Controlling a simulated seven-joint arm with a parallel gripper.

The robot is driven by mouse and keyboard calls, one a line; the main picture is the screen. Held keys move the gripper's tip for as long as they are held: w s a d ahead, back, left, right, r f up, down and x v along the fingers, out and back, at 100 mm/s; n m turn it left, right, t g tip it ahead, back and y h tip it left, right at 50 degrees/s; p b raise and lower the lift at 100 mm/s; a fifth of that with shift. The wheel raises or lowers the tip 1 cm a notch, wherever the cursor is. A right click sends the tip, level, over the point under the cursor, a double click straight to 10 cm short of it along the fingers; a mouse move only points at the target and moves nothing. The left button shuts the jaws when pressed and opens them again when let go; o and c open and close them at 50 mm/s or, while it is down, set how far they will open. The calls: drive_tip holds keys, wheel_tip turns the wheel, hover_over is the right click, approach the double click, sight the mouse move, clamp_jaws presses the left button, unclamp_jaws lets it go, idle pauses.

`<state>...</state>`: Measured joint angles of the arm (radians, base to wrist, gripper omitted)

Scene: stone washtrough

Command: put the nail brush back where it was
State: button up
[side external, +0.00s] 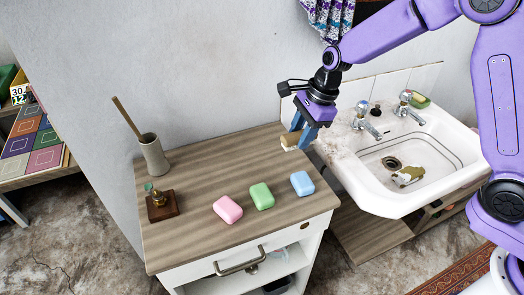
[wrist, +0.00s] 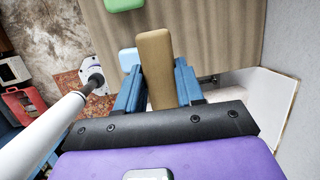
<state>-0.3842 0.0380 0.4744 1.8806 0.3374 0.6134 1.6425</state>
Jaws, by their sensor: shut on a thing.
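The nail brush (side external: 289,142) has a tan wooden back and shows pale below it in the side view. In the wrist view it is a plain brown block (wrist: 154,62). My gripper (side external: 303,138) is shut on it, with a blue finger on either side; the fingers also show in the wrist view (wrist: 156,88). The brush is at the back right of the wooden cabinet top (side external: 200,240), near the sink. I cannot tell whether it touches the top. No marked place for the brush can be made out.
Pink (side external: 228,208), green (side external: 262,195) and blue (side external: 302,183) soaps lie in a slanting row on the top. A grey cup (side external: 153,157) with a stick and a brass piece on a wooden base (side external: 161,206) stand left. The white sink (side external: 385,203) holds a brown-and-white object (side external: 408,176).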

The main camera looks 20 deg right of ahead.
drive_tip(key=w+a+f, duration=0.1)
drive_tip(key=w+f, duration=0.2)
drive_tip(key=w+a+f, duration=0.2)
drive_tip(key=w+f, duration=0.1)
drive_tip(key=w, duration=0.1)
drive_tip(key=w+a+f, duration=0.2)
drive_tip(key=w+f, duration=0.1)
drive_tip(key=w, duration=0.1)
drive_tip(key=shift+w, duration=0.1)
drive_tip(key=shift+w+a+f, duration=0.1)
drive_tip(key=shift+w+f, duration=0.05)
drive_tip(key=shift+f, duration=1.5)
drive_tip(key=shift+f, duration=0.15)
drive_tip(key=o, duration=1.1)
drive_tip(key=shift+o, duration=0.2)
